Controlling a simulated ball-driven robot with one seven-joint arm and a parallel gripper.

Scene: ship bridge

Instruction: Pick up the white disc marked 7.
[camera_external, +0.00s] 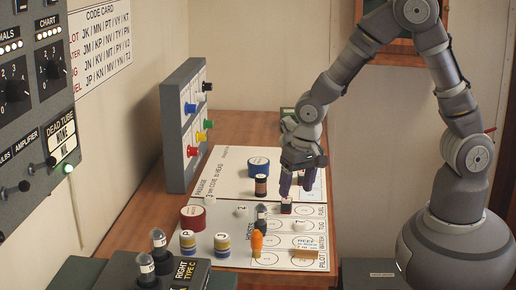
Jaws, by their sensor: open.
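Small white discs lie on the white chart sheet (222,178) on the wooden table. One white disc (241,211) sits left of centre and another white disc (299,226) sits nearer the right edge. Both bear a dark mark too small to read, so I cannot tell which is the 7. My gripper (297,190) points down over the right part of the sheet, behind the second disc. Its purple fingers are apart. A small dark cylinder with a pale top (286,206) stands just in front of the fingers; I cannot tell whether they touch it.
A blue roll (258,166), a dark-and-tan cylinder (261,186), a red roll (193,218), two banded cans (188,243) (222,245) and an orange piece (257,243) stand around. A grey panel with coloured knobs (186,125) borders the left.

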